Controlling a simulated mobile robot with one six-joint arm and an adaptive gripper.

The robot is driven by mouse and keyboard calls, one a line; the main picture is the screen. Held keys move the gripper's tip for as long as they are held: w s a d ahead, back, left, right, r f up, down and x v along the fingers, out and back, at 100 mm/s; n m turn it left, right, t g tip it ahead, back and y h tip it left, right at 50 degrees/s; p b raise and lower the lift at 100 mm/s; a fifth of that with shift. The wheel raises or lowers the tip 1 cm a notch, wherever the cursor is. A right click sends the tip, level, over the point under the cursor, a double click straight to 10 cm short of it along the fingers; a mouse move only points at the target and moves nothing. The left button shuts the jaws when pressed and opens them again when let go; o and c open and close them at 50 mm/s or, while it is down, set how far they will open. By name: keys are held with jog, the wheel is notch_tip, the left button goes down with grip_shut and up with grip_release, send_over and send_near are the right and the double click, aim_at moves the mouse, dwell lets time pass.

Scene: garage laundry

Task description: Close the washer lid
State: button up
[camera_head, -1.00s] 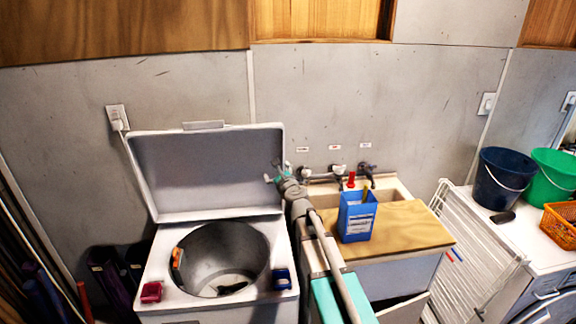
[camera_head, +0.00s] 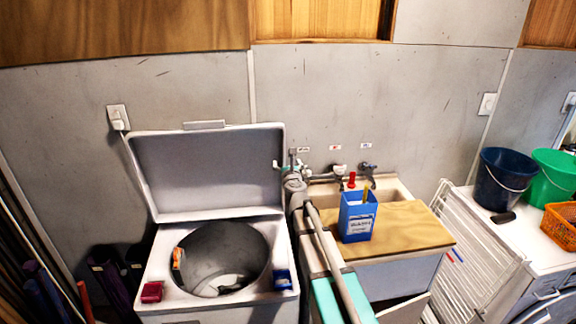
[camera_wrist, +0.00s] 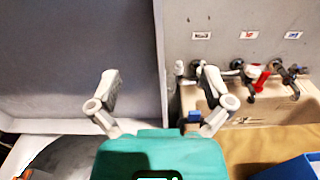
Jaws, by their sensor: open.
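The washer (camera_head: 153,272) stands at the left with its lid (camera_head: 208,172) raised, leaning back near the wall, so the round drum (camera_head: 222,258) is exposed. My gripper (camera_head: 287,160) is open and empty beside the lid's right edge in the head view. In the wrist view, my gripper's two fingers (camera_wrist: 160,88) are spread wide, with the lid's grey inner face (camera_wrist: 70,60) and right rim ahead and to the left. I see no clear contact between finger and lid.
A sink (camera_head: 392,188) with taps and a wooden board (camera_head: 412,228) is to the right; a blue box (camera_head: 357,222) stands on the board. A red item (camera_head: 152,291) and a blue item (camera_head: 282,279) sit on the washer's front corners. Buckets (camera_head: 503,178) stand farther right.

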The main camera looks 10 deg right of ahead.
aim_at(284, 154)
jog(key=w, duration=0.9)
jog(key=shift+d, duration=0.15)
jog(key=shift+c, duration=0.3)
grip_shut()
dwell(1.0)
jog(key=shift+s, duration=0.15)
jog(key=s, duration=0.8)
jog(key=shift+s+f+b, duration=0.4)
jog(key=shift+f, duration=0.05)
dwell(0.8)
jog(key=shift+s, duration=0.15)
